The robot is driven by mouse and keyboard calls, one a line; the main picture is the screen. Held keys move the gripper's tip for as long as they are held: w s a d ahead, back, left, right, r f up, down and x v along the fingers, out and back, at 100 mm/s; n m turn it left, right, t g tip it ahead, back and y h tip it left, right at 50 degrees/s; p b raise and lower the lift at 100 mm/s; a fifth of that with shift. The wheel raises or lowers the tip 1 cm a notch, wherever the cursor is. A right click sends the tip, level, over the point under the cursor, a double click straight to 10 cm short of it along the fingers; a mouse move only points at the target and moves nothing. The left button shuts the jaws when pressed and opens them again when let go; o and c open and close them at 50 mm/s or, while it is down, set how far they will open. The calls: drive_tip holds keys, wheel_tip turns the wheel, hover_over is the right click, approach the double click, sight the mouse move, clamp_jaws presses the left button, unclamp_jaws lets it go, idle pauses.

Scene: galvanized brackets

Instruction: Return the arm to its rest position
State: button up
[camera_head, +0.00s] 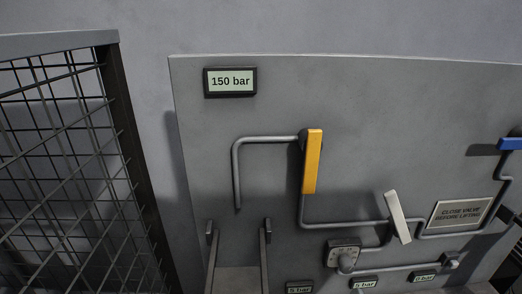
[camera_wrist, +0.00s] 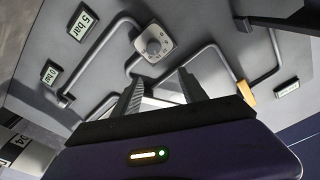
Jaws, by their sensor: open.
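My gripper (camera_wrist: 160,76) shows in the wrist view with its two ribbed grey fingers spread apart. The gap between them holds nothing I can make out, and the fingers look apart from the panel behind. I cannot pick out the gripper for certain in the head view. The grey valve panel (camera_head: 225,125) carries a yellow lever (camera_head: 313,162) pointing down, a pale tilted lever (camera_head: 397,216) and a blue lever (camera_head: 511,144) at the right edge. The yellow lever (camera_wrist: 246,93) also shows right of the fingers in the wrist view.
Grey pipes (camera_head: 265,140) and a dial block (camera_head: 344,251) stand out from the panel. A display (camera_head: 230,82) reads 150 bar. A sign (camera_head: 460,213) says to close the valve before lifting. A wire mesh cage (camera_head: 70,130) stands at left. Two grey bars (camera_head: 266,245) rise at bottom centre.

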drive_tip(key=s+f+n+g, duration=0.2)
drive_tip(key=s+f+n, duration=0.1)
drive_tip(key=s, duration=0.9)
drive_tip(key=s+a+f+n+g, duration=0.1)
drive_tip(key=s+f+n+g, duration=0.1)
drive_tip(key=s, duration=1.1)
drive_tip(key=shift+s+f+n+y, duration=0.3)
drive_tip(key=shift+f+n, duration=0.3)
drive_tip(key=shift+f, duration=0.1)
